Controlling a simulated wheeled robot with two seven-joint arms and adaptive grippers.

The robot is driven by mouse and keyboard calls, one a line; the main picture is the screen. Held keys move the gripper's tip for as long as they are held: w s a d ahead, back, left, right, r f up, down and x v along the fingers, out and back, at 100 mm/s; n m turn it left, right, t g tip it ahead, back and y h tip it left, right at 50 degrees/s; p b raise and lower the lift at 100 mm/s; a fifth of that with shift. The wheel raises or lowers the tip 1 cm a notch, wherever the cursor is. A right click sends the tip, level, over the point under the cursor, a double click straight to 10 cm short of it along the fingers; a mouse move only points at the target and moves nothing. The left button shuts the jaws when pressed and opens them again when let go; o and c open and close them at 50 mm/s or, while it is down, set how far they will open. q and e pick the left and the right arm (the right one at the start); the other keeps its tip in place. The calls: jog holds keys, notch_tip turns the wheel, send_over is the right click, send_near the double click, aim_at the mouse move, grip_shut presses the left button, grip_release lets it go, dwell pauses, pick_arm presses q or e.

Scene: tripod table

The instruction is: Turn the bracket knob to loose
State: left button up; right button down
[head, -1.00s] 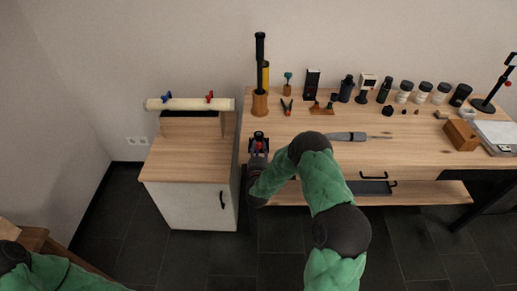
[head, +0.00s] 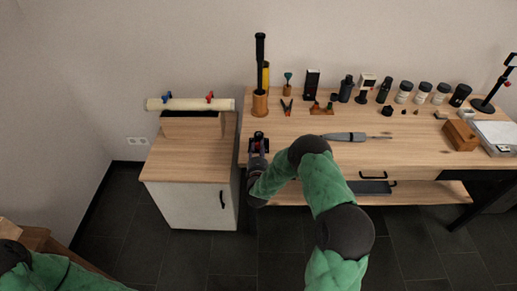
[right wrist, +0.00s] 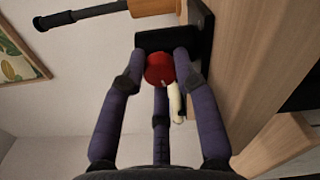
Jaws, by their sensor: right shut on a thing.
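A red knob (right wrist: 160,69) sits on a black bracket (right wrist: 196,42) at the table's edge in the right wrist view. A cream pointer-like piece (right wrist: 177,103) is just beside the knob. My right gripper (right wrist: 161,72) has its fingers on both sides of the knob and is shut on it. In the head view, the bracket (head: 259,136) is at the near left edge of the table, with my right gripper (head: 257,149) at it, largely hiding the knob. My left arm enters at the lower left; its gripper is out of view.
A cabinet (head: 188,205) with a cream roller (head: 190,104) stands left, across a narrow gap.

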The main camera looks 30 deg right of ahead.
dwell(0.4)
jog(key=c, duration=0.9)
grip_release()
jog(key=shift+c, duration=0.2)
jog(key=v, duration=0.8)
